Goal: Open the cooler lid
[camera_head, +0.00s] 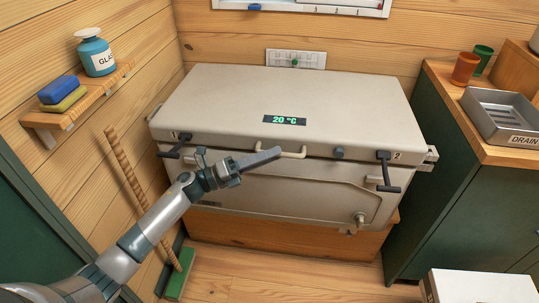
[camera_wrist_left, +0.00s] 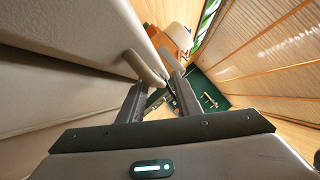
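The beige cooler's lid (camera_head: 220,100) is down on the cooler body (camera_head: 270,185), with a green "20 °C" display on top. A pale handle (camera_head: 295,154) sticks out from the lid's front edge; it also shows in the left wrist view (camera_wrist_left: 144,68). Dark latches marked 1 (camera_head: 172,154) and 2 (camera_head: 389,178) sit at the front left and right. My left gripper (camera_head: 278,153) is at the handle, its fingers apart in the left wrist view (camera_wrist_left: 160,85). The handle is close to the fingertips; I cannot tell whether it touches them. My right gripper is not in view.
A shelf (camera_head: 95,95) with a bottle and sponges is on the left wall, above a broom (camera_head: 130,175). A green cabinet (camera_head: 450,180) stands close on the right, carrying a drain tray (camera_head: 515,135) and cups. A white-topped object (camera_head: 480,287) is at the lower right.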

